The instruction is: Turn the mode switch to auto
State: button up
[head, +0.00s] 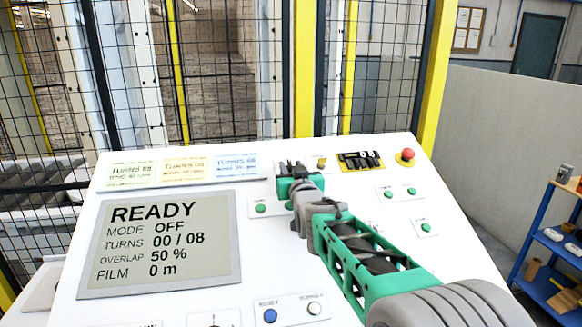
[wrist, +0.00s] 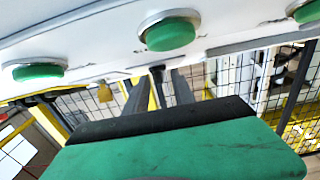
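The white control panel (head: 300,225) has a grey display (head: 165,245) that reads READY, MODE OFF, TURNS 00 / 08, OVERLAP 50 %, FILM 0 m. My gripper (head: 290,165) is at the upper middle of the panel, right of the three paper notes. In the wrist view, the two grey fingers (wrist: 160,90) stand apart, with a gap between them. A small dark stub (wrist: 157,76) projects from the panel edge at this gap; I cannot tell whether it is the mode switch or whether the fingers touch it. No switch label is legible, and my gripper hides part of the panel.
A red emergency button (head: 407,155) is at the panel's upper right, beside a black-and-yellow plate (head: 361,161). Several green buttons (head: 412,191) dot the panel; one (wrist: 170,33) is close in the wrist view. A blue button (head: 270,315) is at the lower edge. Mesh fencing stands behind.

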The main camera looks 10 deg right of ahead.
jog(key=shift+c, duration=0.5)
grip_shut()
